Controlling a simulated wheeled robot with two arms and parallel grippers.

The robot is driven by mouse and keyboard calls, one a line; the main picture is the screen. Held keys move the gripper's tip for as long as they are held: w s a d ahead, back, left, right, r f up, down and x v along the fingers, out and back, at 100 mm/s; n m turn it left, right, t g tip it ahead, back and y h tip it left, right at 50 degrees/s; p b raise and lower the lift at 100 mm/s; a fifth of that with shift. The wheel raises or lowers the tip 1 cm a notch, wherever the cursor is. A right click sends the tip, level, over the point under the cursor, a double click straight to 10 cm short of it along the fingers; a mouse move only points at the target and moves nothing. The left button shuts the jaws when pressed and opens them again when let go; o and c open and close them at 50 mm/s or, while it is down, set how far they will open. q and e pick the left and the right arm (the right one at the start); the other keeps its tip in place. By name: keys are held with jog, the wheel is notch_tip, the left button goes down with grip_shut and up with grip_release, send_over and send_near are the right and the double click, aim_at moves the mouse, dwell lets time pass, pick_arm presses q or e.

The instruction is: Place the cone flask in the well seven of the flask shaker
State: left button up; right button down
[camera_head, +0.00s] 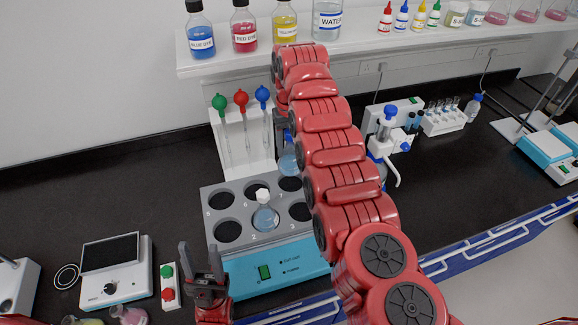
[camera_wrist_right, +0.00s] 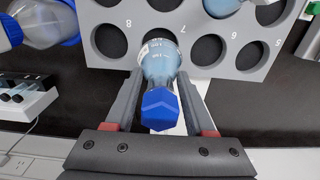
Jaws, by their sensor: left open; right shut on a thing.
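The cone flask (camera_wrist_right: 160,65), clear with pale blue liquid and a blue cap, is between the fingers of my right gripper (camera_wrist_right: 158,105), shut on it. In the head view the flask (camera_head: 288,162) is partly hidden by my right arm, at the shaker's back edge. It overlaps well seven (camera_head: 290,184), whose dark opening shows below it; it looks held above the well, not seated. The grey and teal flask shaker (camera_head: 222,266) stands on the bench. A white-stoppered flask (camera_head: 265,216) sits in well two. My left gripper (camera_head: 203,277) is open and empty, left of the shaker's front.
A white pipette stand (camera_head: 233,155) is close behind the shaker. A dispenser bottle (camera_head: 382,150) stands to the right. A balance (camera_head: 115,268) is at left. A shelf (camera_head: 345,45) with bottles runs above. My right arm covers the shaker's right side.

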aim_at(291, 157)
jog(key=f, duration=0.1)
jog(key=f+p, duration=0.1)
jog(key=f, duration=0.1)
jog(key=shift+s+d+f+p, duration=0.1)
jog(key=shift+s+d+p, duration=0.05)
jog(key=shift+s+p, duration=0.2)
jog(key=shift+w+f, duration=0.2)
jog(key=shift+f, duration=0.2)
notch_tip(291, 157, down, 3)
jog(key=shift+f+p, duration=0.15)
jog(key=shift+p, duration=0.4)
jog(key=shift+c, duration=1.2)
grip_release()
